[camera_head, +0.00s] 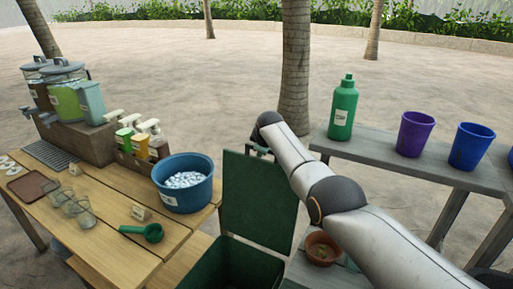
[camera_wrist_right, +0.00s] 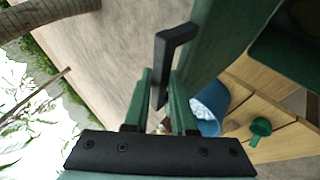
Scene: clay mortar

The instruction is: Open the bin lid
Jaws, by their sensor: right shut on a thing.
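The green bin (camera_head: 232,268) stands at the bottom of the head view, with its inside partly showing. Its green lid (camera_head: 258,205) stands raised, close to upright, at the bin's far side. My right gripper (camera_head: 259,150) is at the lid's top edge, mostly hidden by my arm. In the right wrist view, the fingers of my right gripper (camera_wrist_right: 163,105) are closed around the lid's black handle (camera_wrist_right: 172,45). The lid (camera_wrist_right: 225,40) also shows there, beside the handle. My left gripper is not in view.
A wooden table (camera_head: 160,245) with a blue ice bucket (camera_head: 185,187) and green scoop (camera_head: 148,233) stands left of the bin. A grey table (camera_head: 430,170) on the right holds a green bottle (camera_head: 343,110) and several cups. A terracotta pot (camera_head: 321,249) sits right of the bin.

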